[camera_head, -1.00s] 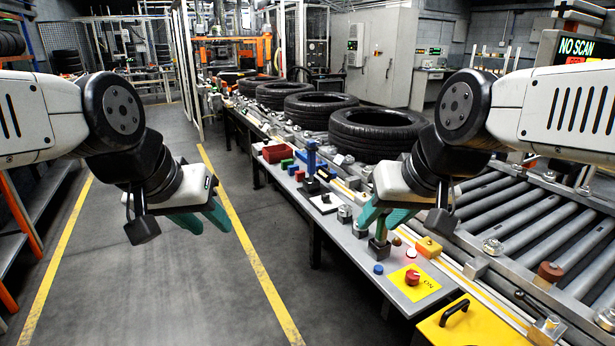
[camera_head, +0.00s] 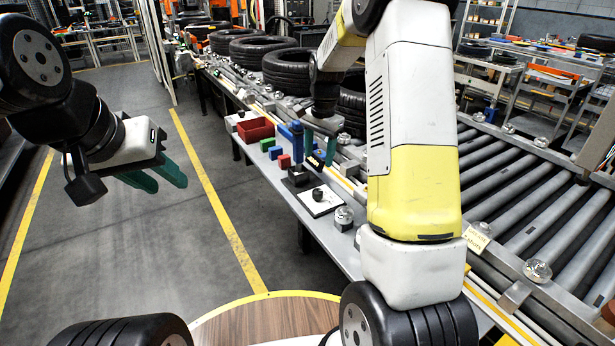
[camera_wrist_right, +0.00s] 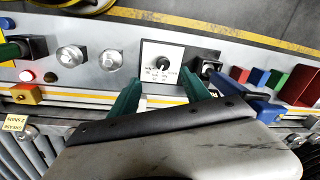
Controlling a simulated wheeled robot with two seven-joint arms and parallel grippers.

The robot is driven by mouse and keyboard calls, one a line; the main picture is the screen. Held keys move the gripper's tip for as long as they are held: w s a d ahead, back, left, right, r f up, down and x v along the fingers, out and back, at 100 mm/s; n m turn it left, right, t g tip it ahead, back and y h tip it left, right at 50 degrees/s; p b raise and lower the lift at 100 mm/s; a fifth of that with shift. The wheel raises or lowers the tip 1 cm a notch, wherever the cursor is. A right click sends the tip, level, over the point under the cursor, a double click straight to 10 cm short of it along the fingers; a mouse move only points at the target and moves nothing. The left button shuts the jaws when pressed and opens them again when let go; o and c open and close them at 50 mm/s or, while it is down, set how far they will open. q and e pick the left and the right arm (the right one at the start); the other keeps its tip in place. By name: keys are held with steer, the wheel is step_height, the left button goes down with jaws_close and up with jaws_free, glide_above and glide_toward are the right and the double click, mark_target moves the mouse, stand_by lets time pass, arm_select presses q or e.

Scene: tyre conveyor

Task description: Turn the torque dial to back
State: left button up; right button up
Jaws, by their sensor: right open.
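The torque dial appears to be the black knob (camera_head: 318,194) on a square white plate (camera_head: 325,206) on the grey bench. In the right wrist view the knob (camera_wrist_right: 163,63) sits on its plate with small dark marks too small to read. My right gripper (camera_head: 318,149) is open and empty, beyond the dial over the bench in the head view. In the right wrist view my right gripper's (camera_wrist_right: 161,88) green fingers stand apart, one to each side of the plate's lower edge, not touching the knob. My left gripper (camera_head: 156,177) is open and empty over the floor.
Tyres (camera_head: 287,70) line the conveyor behind; rollers (camera_head: 520,190) lie to the right.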

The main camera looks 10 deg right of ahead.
steer(key=m+g, duration=0.1)
steer(key=m, duration=0.1)
glide_above(317, 191)
step_height(317, 191, down, 7)
steer(key=shift+r, duration=0.2)
step_height(317, 191, down, 8)
steer(key=shift+f, duration=0.1)
jaws_close()
